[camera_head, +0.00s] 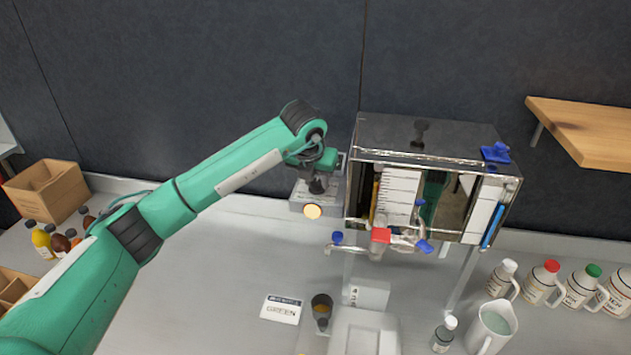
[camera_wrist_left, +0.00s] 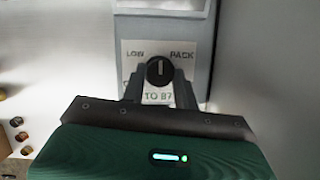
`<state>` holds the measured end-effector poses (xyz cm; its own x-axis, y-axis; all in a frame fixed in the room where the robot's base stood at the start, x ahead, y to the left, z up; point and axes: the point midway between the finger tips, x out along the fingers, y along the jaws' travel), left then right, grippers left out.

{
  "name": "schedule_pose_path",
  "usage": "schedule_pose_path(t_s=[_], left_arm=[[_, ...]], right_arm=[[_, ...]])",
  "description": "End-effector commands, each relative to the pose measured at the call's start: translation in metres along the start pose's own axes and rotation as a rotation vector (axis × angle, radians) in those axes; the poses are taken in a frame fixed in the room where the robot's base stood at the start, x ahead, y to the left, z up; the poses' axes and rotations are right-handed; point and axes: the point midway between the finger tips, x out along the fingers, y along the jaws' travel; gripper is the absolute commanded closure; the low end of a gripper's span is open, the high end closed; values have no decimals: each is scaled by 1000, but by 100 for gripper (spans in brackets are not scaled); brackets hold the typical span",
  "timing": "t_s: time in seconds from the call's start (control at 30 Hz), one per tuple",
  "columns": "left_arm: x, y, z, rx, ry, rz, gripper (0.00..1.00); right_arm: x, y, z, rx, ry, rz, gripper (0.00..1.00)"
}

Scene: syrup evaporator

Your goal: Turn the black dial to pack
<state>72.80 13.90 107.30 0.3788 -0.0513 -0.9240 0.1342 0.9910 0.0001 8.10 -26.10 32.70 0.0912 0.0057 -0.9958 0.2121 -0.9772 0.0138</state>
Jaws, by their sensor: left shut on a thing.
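The black dial (camera_wrist_left: 158,71) sits on a light label plate in the left wrist view. The plate reads LOW at upper left, PACK at upper right, and has partly hidden lettering below. The dial's pale pointer mark stands about straight up, between LOW and PACK. My left gripper (camera_wrist_left: 158,88) is shut on the dial, one finger on each side. In the head view my left gripper (camera_head: 318,184) is at the grey control box (camera_head: 300,207), which stands left of the evaporator (camera_head: 432,135). My right gripper is not in view.
A round amber light (camera_head: 312,211) shows at the control box. Blue-handled valves (camera_head: 424,246) stick out below the evaporator. Jugs (camera_head: 541,284) line the right.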

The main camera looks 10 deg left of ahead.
Motion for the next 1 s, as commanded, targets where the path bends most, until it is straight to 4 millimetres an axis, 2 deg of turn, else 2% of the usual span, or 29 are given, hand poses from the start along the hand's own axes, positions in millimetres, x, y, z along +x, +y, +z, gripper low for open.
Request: schedule_pose_path(t_s=[0.43, 0.47, 0.53, 0.87, 1.0], left_arm=[[-1, 0, 0, -8, -1, 3, 93], [-1, 0, 0, -8, -1, 3, 64], [-1, 0, 0, -8, -1, 3, 50], [-2, 0, 0, -7, -1, 3, 48], [-15, 0, 1, -7, -5, 3, 48]], right_arm=[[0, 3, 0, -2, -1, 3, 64], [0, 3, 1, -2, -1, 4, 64], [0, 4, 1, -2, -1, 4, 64], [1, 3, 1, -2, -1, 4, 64], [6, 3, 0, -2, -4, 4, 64]])
